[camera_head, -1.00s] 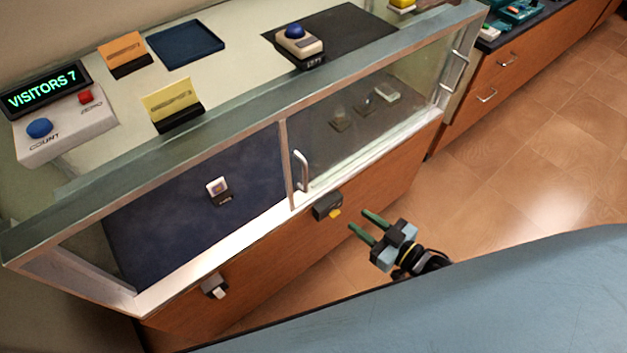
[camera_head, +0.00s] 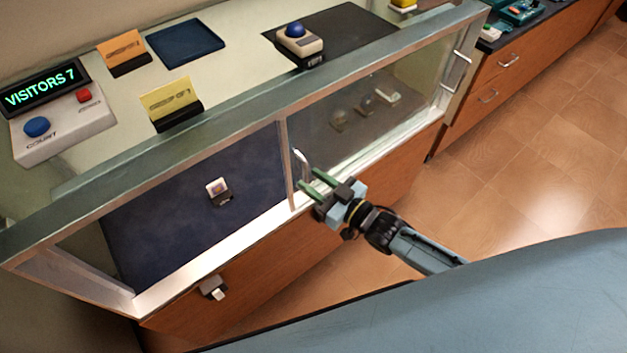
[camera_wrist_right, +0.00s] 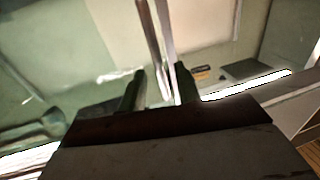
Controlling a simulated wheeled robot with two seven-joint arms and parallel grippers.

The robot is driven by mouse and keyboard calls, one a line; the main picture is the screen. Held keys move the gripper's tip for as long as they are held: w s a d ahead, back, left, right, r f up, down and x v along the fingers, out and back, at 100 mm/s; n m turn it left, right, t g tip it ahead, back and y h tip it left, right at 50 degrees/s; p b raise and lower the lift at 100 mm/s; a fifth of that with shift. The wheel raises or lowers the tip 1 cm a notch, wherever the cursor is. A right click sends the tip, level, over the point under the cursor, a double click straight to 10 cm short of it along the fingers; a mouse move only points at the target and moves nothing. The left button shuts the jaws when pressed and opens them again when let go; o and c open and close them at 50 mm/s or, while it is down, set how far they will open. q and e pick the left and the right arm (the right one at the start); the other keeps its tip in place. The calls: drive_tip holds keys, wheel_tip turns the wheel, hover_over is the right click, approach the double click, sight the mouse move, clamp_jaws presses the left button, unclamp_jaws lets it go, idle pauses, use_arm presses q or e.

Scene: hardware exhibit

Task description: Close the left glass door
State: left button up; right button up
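The display case has a glass front in a metal frame. The left half of the front (camera_head: 190,205) shows no clear glass pane, and the blue mat inside is plainly visible. A tinted glass panel (camera_head: 350,115) covers the right half. A metal handle (camera_head: 301,160) stands at that panel's left edge, near the middle upright. My right gripper (camera_head: 309,178) is open, its green fingers at the handle's lower end. In the right wrist view, upright metal bars (camera_wrist_right: 158,40) run between the two fingers of the gripper (camera_wrist_right: 157,82); contact cannot be told. My left gripper is not in view.
A second handle (camera_head: 456,70) is at the case's far right. Inside the left half is a small card stand (camera_head: 218,191). A lock-like block (camera_head: 213,287) sits on the wooden front below. A counter device (camera_head: 62,125) and signs stand on top. Floor is free to the right.

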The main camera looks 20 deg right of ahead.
drive_tip(key=shift+w+a, duration=0.15)
drive_tip(key=shift+w, duration=0.1)
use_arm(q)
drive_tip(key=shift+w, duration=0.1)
use_arm(e)
clamp_jaws()
